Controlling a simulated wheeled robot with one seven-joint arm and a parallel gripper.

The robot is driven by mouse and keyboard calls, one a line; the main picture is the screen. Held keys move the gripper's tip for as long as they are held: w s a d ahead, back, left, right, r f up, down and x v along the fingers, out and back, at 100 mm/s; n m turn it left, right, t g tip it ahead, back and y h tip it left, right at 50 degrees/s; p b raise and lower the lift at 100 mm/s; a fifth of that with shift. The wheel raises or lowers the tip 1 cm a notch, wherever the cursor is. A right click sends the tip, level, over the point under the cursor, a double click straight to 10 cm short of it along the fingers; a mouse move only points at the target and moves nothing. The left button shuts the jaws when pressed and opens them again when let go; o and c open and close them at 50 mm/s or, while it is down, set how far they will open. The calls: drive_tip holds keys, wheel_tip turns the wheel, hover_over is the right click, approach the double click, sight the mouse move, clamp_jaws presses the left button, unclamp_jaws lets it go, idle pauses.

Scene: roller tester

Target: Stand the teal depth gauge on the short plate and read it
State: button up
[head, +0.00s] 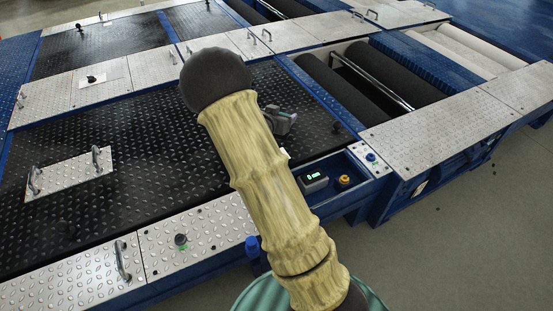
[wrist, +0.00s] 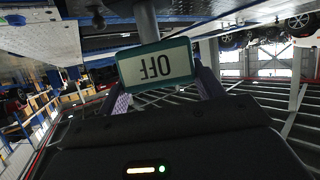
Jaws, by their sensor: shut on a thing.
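In the wrist view the teal depth gauge (wrist: 155,64) is held between the two fingers of my gripper (wrist: 161,84). Its screen reads "OFF", upside down in the picture. A grey stem (wrist: 147,18) runs from it toward the picture's top; whether its end touches anything I cannot tell. In the head view my arm covers most of the gripper. A small grey part (head: 280,120) shows beside the arm over the black deck; I cannot tell whether it is gripper or gauge. Several silver plates show, including a small one with two handles (head: 68,174); which is the short plate is unclear.
A blue tray (head: 345,163) right of my arm holds a small box with a green "0 mm" display (head: 314,178) and a yellow knob (head: 343,181). Dark rollers (head: 345,90) lie in an open bay behind. Raised handles (head: 122,260) stand on plates. Grey floor (head: 470,240) is clear at right.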

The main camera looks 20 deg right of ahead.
drive_tip(key=shift+r, duration=0.1)
drive_tip(key=shift+f+b, duration=1.35)
drive_tip(key=shift+f, duration=1.15)
wheel_tip(320, 180, down, 5)
drive_tip(key=b, duration=0.3)
drive_tip(key=shift+f, duration=0.1)
drive_tip(key=o, duration=1.3)
